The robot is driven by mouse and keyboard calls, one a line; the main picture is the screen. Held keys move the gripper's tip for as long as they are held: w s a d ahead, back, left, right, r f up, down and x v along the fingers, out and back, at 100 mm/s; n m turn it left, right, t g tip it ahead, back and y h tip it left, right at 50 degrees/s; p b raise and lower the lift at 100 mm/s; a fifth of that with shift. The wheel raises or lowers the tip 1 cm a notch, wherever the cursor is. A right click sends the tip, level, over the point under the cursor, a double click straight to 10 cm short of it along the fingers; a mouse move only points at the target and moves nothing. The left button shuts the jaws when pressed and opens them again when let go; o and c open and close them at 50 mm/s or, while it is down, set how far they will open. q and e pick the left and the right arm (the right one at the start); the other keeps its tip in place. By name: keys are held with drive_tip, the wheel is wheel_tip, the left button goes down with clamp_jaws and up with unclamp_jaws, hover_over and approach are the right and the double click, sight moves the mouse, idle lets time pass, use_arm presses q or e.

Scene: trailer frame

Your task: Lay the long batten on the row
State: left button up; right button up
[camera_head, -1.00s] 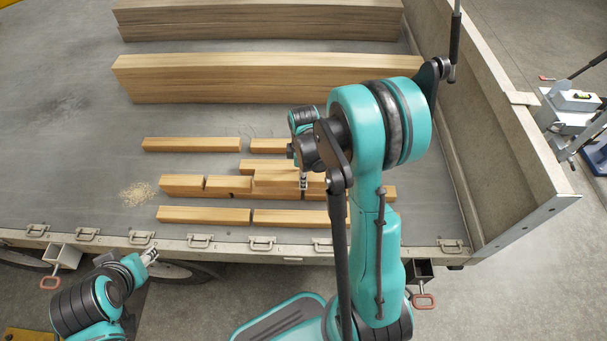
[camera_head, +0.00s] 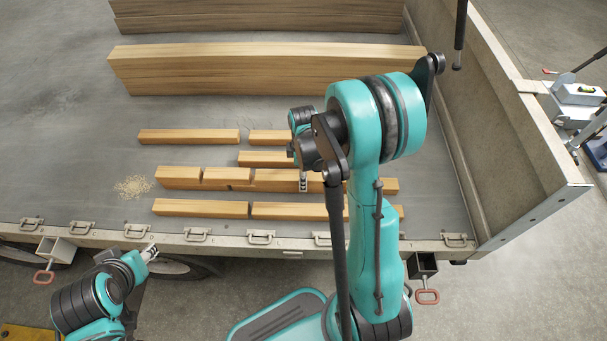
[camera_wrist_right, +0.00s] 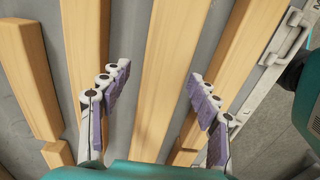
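The row (camera_head: 178,184) runs across the trailer bed as timber with narrow gaps along its upper side; my right arm covers part of it. A batten that I take to be the long batten (camera_head: 276,178) lies level at the row's right part, its right portion hidden. My right gripper (camera_head: 303,182) is over this batten. In the right wrist view, the right gripper (camera_wrist_right: 158,108) is open, its purple-padded fingers either side of a batten (camera_wrist_right: 166,75) with gaps on both sides. My left gripper (camera_head: 150,253) is in front of the trailer edge, away from the timber; its opening is too small to judge.
Other battens lie behind (camera_head: 188,136) and in front (camera_head: 200,208) of the row. A thick beam (camera_head: 250,70) lies farther back. The trailer's side wall (camera_head: 500,130) stands at the right. Sawdust (camera_head: 133,188) lies left of the row; the bed farther left is clear.

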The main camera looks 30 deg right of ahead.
wheel_tip(320, 180, up, 12)
idle(0.6)
drive_tip(key=s+a+r+m+t, duration=0.6)
drive_tip(key=s+a+m+t, duration=0.1)
drive_tip(key=s+a+m, duration=0.3)
drive_tip(key=shift+s+a+r+m, duration=0.2)
drive_tip(key=shift+s+a+m, duration=0.1)
drive_tip(key=shift+s+m, duration=0.4)
drive_tip(key=shift+w, duration=0.15)
